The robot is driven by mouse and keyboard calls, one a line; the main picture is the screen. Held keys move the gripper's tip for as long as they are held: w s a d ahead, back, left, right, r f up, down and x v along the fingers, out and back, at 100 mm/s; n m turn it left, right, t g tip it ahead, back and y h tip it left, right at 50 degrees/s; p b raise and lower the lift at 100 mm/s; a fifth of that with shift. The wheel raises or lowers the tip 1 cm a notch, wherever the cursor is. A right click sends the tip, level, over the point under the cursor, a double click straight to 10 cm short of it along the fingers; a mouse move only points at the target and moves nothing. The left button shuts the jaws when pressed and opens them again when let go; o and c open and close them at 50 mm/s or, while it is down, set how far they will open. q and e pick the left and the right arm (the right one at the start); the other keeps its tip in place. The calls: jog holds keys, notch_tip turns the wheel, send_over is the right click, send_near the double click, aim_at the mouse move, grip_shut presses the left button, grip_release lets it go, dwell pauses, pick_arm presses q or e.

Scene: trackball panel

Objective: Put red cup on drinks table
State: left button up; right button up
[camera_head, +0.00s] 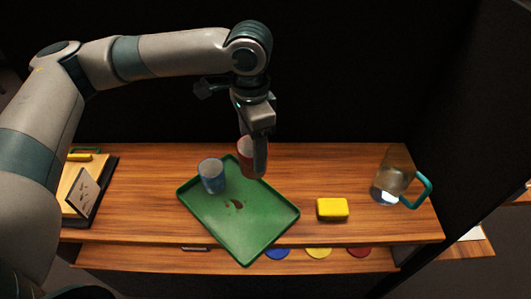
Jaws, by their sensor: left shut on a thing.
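The red cup (245,149) is at the back edge of the green tray, partly hidden behind my left gripper. My left gripper (257,162) points down from above and is shut on the red cup. I cannot tell whether the cup touches the tray or is held just above it. My right gripper is not in view. No surface can be singled out here as the drinks table.
The green tray (262,235) on the wooden table (362,228) bears a blue cup (211,176) and dark stains. A yellow sponge (332,209) and a glass pitcher (392,178) stand to the right. Coloured discs (318,253) lie on a lower shelf.

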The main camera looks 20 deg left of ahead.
pick_arm(q)
jog(key=a+n, duration=0.1)
jog(key=n, duration=0.3)
jog(key=a+n, duration=0.1)
jog(key=n, duration=0.1)
jog(key=shift+a+r, duration=0.35)
jog(key=shift+r, duration=0.05)
jog(key=n, duration=0.1)
jog(key=a+n, duration=0.1)
jog(key=n, duration=0.2)
jog(key=shift+a+r, duration=0.3)
jog(key=shift+a, duration=0.1)
